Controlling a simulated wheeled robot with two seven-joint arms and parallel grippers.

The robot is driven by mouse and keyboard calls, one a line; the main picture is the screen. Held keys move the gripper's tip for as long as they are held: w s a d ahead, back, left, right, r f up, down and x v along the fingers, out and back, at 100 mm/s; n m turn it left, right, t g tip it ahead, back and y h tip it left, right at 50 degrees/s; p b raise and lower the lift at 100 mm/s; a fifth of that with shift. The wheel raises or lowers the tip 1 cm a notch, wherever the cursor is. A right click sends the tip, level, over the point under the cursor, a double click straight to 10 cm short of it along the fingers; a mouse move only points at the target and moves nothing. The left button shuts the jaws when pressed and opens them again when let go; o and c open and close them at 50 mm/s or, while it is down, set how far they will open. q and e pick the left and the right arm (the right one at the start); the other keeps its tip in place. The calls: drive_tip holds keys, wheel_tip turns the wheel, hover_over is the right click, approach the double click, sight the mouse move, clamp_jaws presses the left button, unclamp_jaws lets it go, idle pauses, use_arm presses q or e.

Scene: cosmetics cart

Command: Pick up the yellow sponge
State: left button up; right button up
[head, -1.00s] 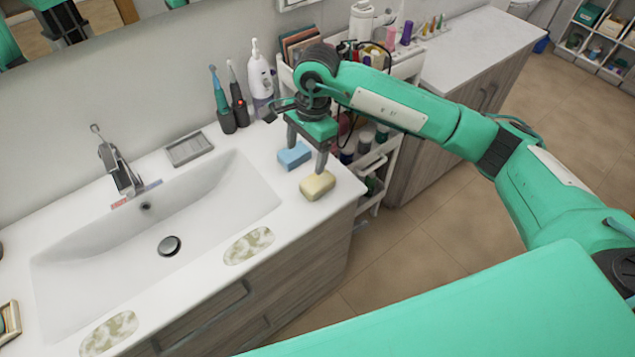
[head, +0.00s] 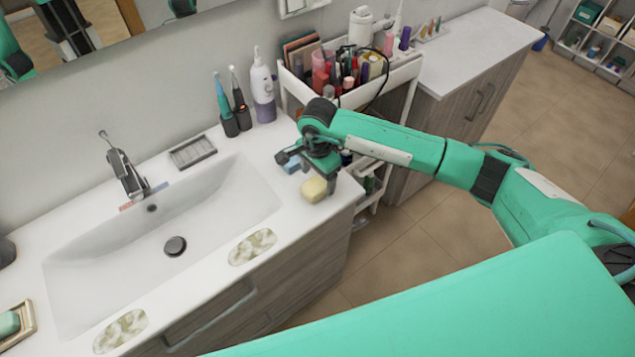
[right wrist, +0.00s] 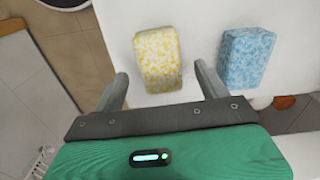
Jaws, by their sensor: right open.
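The yellow sponge (head: 314,189) lies on the white counter right of the sink, near the front edge. It also shows in the right wrist view (right wrist: 158,58), speckled yellow and white. My right gripper (head: 317,182) is low over the counter at the sponge. In the right wrist view its open fingers (right wrist: 162,88) are on either side of the sponge's near end, with gaps showing. The blue sponge (right wrist: 247,57) lies just right of the right finger; in the head view it (head: 291,165) is partly hidden by the gripper. My left gripper is not in view.
The sink basin (head: 110,255) with its faucet (head: 124,172) is left of the sponges. Toothbrushes and a white bottle (head: 263,90) stand behind. A crowded white cart (head: 398,78) is at the right. Two patterned patches (head: 252,247) lie along the counter front.

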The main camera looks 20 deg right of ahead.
sight(317, 182)
wheel_tip(317, 182, down, 2)
drive_tip(key=shift+p, duration=0.5)
drive_tip(key=shift+f, duration=0.6)
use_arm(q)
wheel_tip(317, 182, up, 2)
use_arm(e)
drive_tip(key=c, duration=1)
drive_tip(key=shift+w+r, duration=0.1)
drive_tip(key=shift+c, duration=0.2)
